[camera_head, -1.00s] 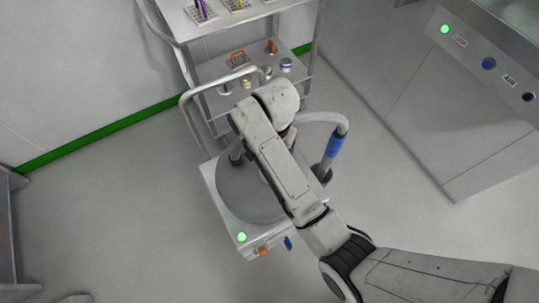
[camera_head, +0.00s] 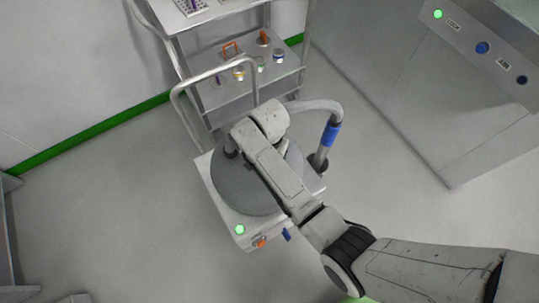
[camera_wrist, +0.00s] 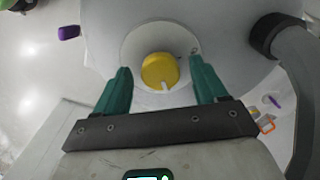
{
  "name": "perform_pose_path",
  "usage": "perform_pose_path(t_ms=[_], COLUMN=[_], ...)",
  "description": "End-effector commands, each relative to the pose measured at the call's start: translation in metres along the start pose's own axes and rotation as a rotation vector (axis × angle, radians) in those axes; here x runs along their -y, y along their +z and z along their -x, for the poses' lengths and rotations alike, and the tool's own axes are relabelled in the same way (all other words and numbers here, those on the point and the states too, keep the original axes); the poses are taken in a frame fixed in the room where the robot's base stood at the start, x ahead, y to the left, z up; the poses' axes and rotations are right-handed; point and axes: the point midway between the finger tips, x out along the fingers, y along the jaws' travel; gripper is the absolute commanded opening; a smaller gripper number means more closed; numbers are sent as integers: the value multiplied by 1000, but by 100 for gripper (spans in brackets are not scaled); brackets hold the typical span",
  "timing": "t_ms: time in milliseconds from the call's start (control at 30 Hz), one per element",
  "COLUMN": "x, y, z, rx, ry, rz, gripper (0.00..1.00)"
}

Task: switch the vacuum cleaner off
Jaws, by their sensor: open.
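The vacuum cleaner (camera_head: 243,198) is a round grey drum on a pale square base with a tubular handle and a hose with a blue cuff. A green lamp (camera_head: 239,230) glows on its base corner, beside an orange button (camera_head: 260,243) and a blue part (camera_head: 286,234). In the wrist view, a yellow round knob (camera_wrist: 158,70) with a white mark pointing down the picture sits on a pale disc on the drum top. My gripper (camera_wrist: 160,78) is open, its green fingers on either side of the knob with gaps. My arm hides gripper and knob in the head view.
A shelved trolley (camera_head: 214,100) with small jars stands behind the vacuum cleaner. A steel cabinet (camera_head: 440,90) with a green lamp and blue knobs is at the right. The vacuum's hose (camera_wrist: 292,85) curves close by on the right. Floor at the left is clear.

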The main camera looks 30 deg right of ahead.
Motion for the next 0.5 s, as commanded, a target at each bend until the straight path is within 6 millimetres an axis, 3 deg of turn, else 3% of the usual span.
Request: perform_pose_path(t_ms=[67, 500], x=[0, 0], y=[0, 0], z=[0, 0], rx=[0, 0], ry=[0, 0], rz=[0, 0], gripper=[70, 28])
